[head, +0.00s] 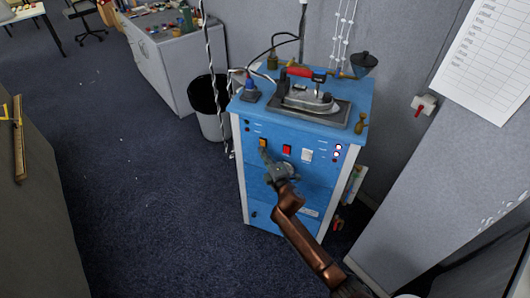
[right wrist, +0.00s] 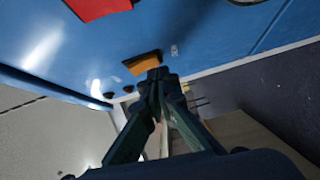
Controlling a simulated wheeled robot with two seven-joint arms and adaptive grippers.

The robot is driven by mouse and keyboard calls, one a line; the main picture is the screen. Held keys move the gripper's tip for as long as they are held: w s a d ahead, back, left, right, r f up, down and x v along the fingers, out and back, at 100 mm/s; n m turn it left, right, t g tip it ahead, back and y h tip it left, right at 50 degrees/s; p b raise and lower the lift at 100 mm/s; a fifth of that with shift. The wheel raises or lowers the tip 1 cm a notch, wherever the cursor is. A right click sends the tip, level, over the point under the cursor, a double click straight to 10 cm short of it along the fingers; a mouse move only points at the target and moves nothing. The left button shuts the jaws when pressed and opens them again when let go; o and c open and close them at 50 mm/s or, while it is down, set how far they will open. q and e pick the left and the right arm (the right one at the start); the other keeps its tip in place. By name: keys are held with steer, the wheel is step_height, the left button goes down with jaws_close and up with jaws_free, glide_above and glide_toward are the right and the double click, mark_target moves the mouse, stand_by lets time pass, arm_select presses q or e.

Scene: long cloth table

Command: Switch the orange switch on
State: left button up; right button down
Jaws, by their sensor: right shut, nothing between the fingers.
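The orange switch (head: 262,143) is on the upper left of the front panel of a blue cabinet (head: 303,190). My right gripper (head: 264,152) is shut and empty, with its fingertips just below the switch in the head view. In the right wrist view, the orange switch (right wrist: 143,63) lies right beyond the closed fingertips (right wrist: 158,74), which overlap its lower edge. I cannot tell whether they touch it. Which way the switch is tipped is too small to tell. My left gripper is not in view.
A red switch (head: 287,149) and a white switch (head: 307,155) sit to the right on the same panel. An iron (head: 308,101) rests on top of the cabinet. A bin (head: 210,105) stands behind left. The floor (head: 140,200) at left is clear.

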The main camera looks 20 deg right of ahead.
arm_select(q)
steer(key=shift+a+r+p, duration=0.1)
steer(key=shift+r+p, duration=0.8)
arm_select(e)
steer(key=s+f, duration=0.1)
steer(key=s, duration=1.1)
steer(key=shift+s+a+f, duration=0.2)
steer(key=shift+a, duration=0.05)
